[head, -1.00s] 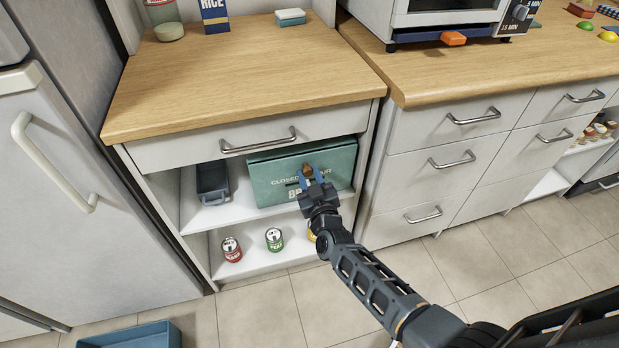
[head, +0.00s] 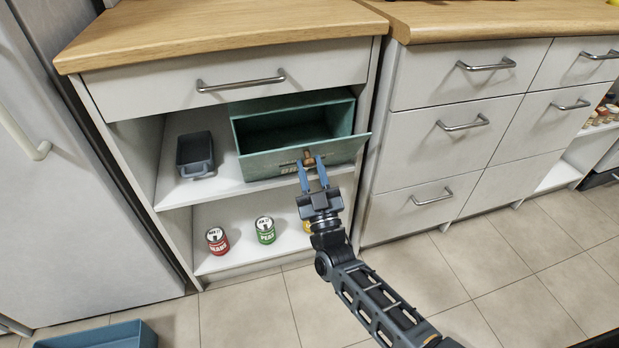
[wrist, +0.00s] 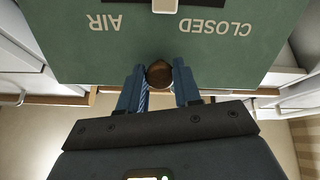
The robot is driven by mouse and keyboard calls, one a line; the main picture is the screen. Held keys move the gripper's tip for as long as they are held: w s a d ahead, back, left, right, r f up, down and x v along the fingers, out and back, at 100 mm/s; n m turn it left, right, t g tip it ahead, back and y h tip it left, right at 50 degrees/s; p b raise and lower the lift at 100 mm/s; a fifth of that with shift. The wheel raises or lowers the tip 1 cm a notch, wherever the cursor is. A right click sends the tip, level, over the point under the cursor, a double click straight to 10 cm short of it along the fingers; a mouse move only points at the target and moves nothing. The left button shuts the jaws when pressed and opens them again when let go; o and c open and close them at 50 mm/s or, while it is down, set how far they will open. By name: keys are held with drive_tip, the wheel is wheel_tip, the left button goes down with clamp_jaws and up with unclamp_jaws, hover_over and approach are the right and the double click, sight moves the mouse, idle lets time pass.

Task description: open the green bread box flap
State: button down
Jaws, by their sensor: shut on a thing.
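The green bread box (head: 237,128) sits on the upper shelf of the open cabinet. Its flap (head: 340,150) is tilted down and outward, and the dark inside shows above it. My gripper (head: 312,166) is shut on the brown knob (head: 308,158) at the flap's upper edge. In the wrist view, the blue fingers stand either side of the round knob (wrist: 159,74). The flap (wrist: 220,60) fills the upper part there, with "AIR" and "CLOSED" lettering and a pale slider (wrist: 165,6).
A dark tray (head: 195,155) stands left of the box. Red (head: 217,240), green (head: 265,230) and yellow cans stand on the lower shelf, the yellow one partly behind my gripper. A drawer (head: 240,85) is above the box. A blue bin (head: 98,336) lies on the floor.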

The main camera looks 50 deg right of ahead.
drive_tip(key=s+a+f+t+h+b, duration=0.1)
drive_tip(key=s+a+f+b, duration=0.1)
drive_tip(key=f+b, duration=0.8)
drive_tip(key=shift+s+a+f+t+b, duration=0.2)
drive_tip(key=shift+s+a+t+b, duration=0.1)
drive_tip(key=shift+s+b, duration=0.3)
drive_tip(key=shift+s, duration=0.1)
drive_tip(key=c, duration=1.1)
unclamp_jaws()
drive_tip(key=o, duration=0.3)
drive_tip(key=shift+r, duration=0.1)
drive_tip(key=shift+p+v, duration=0.45)
drive_tip(key=shift+v, duration=3.5)
